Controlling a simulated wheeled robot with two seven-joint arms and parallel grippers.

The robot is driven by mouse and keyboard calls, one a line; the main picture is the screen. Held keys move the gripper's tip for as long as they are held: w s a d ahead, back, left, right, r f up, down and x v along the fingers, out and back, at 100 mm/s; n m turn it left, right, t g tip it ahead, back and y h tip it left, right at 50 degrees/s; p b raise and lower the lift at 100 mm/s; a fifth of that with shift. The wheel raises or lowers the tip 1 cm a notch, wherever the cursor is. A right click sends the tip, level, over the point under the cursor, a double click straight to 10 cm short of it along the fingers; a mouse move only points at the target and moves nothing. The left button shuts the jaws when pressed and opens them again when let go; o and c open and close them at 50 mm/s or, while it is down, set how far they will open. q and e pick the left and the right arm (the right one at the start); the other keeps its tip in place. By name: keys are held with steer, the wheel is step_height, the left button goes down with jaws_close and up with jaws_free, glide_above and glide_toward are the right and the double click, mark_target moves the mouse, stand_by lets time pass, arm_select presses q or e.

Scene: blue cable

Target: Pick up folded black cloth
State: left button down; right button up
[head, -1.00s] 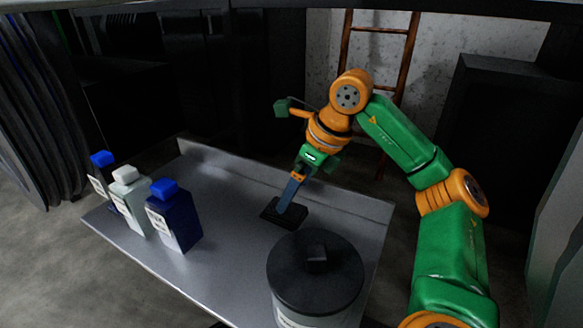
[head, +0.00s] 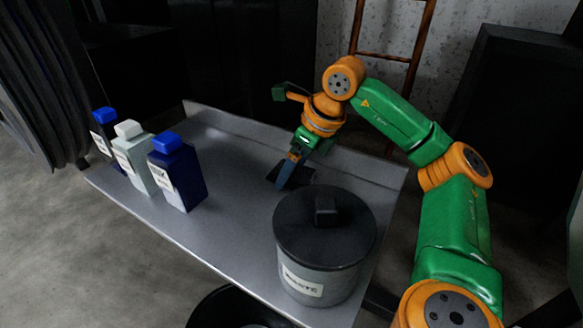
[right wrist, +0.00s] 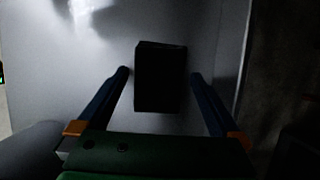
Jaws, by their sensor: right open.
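The folded black cloth (right wrist: 160,78) lies flat on the metal table as a small dark rectangle. In the head view it shows partly (head: 303,177) behind my right gripper (head: 284,186), near the table's back edge. In the right wrist view my right gripper (right wrist: 160,75) is open, with one blue finger on each side of the cloth and a gap to both. Whether the fingertips touch the table cannot be told. My left gripper is not in view.
A grey waste pot (head: 325,250) with a black lid stands just in front of the cloth. Several bottles, two blue (head: 178,172) and one white (head: 134,158), stand at the table's left. The table (head: 228,205) is bare between them, with a raised back edge.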

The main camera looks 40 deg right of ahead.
mark_target(294, 171)
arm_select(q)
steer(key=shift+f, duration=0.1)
arm_select(e)
steer(key=shift+f, duration=0.25)
stand_by(0.3)
